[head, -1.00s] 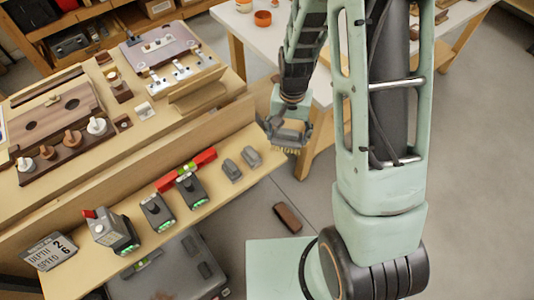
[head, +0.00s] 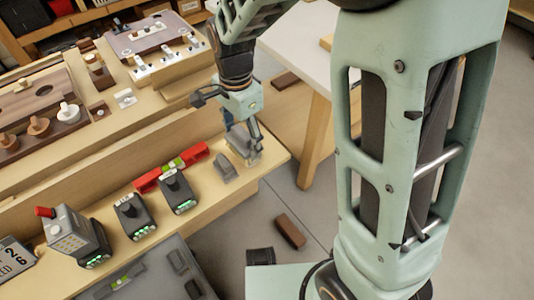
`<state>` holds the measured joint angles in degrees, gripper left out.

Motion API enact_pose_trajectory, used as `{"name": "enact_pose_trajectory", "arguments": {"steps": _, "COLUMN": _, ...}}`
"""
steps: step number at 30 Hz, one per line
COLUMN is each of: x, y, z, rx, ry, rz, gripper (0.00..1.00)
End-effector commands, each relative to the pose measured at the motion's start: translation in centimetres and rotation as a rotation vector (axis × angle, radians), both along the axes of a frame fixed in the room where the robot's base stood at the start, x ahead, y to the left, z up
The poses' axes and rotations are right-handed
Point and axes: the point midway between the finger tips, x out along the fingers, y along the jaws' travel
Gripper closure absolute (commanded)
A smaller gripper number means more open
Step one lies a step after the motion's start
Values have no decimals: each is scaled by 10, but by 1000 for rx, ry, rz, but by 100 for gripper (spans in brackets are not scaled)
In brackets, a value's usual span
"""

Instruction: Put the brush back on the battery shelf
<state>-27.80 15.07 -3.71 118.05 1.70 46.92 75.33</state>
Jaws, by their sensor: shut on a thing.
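The battery shelf (head: 112,200) is the long, low wooden ledge along the front of the bench. My gripper (head: 243,136) is over its right end, pointing down. It is shut on the brush (head: 249,158), whose pale bristles show just under the fingers. The fingers hide most of the brush's body. The brush is at or just above the shelf surface; I cannot tell if it touches. A small grey block (head: 223,168) stands on the shelf just left of the brush. A second grey block is largely hidden around the gripper.
Dark battery units (head: 178,192) with green lights and a red level (head: 170,168) lie along the shelf to the left. A grey case (head: 150,275) is below. A brown block (head: 290,231) lies on the floor. A white table (head: 310,50) stands behind right.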

Motion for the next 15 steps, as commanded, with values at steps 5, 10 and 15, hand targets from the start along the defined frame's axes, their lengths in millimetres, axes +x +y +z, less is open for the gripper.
{"name": "enact_pose_trajectory", "arguments": {"steps": 5, "x": -5, "y": 8, "z": -3, "rx": 0, "ry": -2, "rz": -53, "gripper": 56}}
{"name": "enact_pose_trajectory", "arguments": {"steps": 10, "x": 5, "y": 1, "z": -10, "rx": -2, "ry": 1, "rz": -72, "gripper": 56}}
{"name": "enact_pose_trajectory", "arguments": {"steps": 15, "x": 39, "y": -20, "z": -29, "rx": -1, "ry": 2, "rz": -74, "gripper": 56}}
